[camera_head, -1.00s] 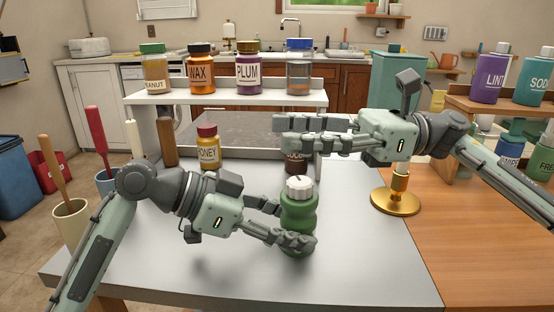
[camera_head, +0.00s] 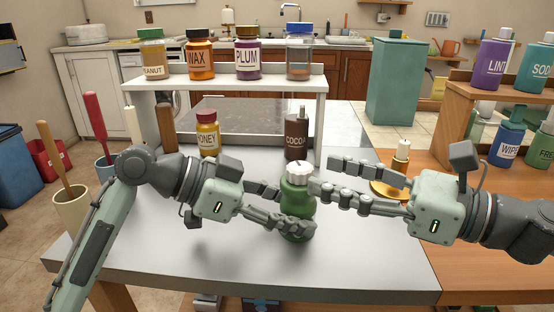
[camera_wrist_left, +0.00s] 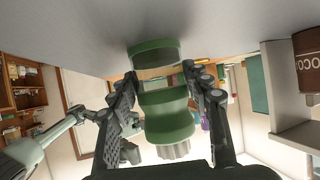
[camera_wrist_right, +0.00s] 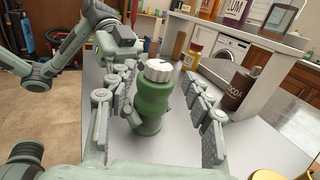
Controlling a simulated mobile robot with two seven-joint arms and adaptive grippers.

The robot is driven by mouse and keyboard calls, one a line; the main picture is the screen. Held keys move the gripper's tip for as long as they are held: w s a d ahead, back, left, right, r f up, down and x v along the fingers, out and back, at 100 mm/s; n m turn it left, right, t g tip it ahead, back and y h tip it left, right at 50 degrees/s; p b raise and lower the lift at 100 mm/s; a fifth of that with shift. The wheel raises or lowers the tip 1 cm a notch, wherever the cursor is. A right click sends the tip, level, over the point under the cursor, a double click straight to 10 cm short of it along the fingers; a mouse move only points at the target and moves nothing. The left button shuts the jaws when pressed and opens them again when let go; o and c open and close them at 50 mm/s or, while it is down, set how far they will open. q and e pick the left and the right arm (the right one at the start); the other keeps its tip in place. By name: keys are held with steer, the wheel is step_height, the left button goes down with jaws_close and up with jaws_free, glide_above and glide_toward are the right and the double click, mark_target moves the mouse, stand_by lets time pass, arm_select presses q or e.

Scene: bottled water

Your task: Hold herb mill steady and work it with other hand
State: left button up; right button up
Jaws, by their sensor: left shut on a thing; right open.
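The herb mill (camera_head: 297,197) is green with a white ribbed cap (camera_head: 299,172) and stands upright near the middle of the grey table. It also shows in the left wrist view (camera_wrist_left: 167,118) and the right wrist view (camera_wrist_right: 152,100). My left gripper (camera_head: 294,212) is shut on its green body, one finger on each side, below the cap. My right gripper (camera_head: 322,175) is open and empty, just right of the mill at about cap height. In the right wrist view the mill appears between its spread fingers. I cannot tell whether the mill's base touches the table.
A brown cocoa bottle (camera_head: 297,138) and a honey jar (camera_head: 208,135) stand behind the mill. A white shelf (camera_head: 230,98) with several jars is at the back. A gold-based stand (camera_head: 390,190) is behind my right gripper. The table front (camera_head: 250,265) is clear.

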mark_target(289, 164)
steer(key=x, duration=0.9)
steer(key=shift+w+a, duration=0.15)
steer(key=shift+a, duration=0.05)
steer(key=shift+c, duration=0.3)
jaws_close()
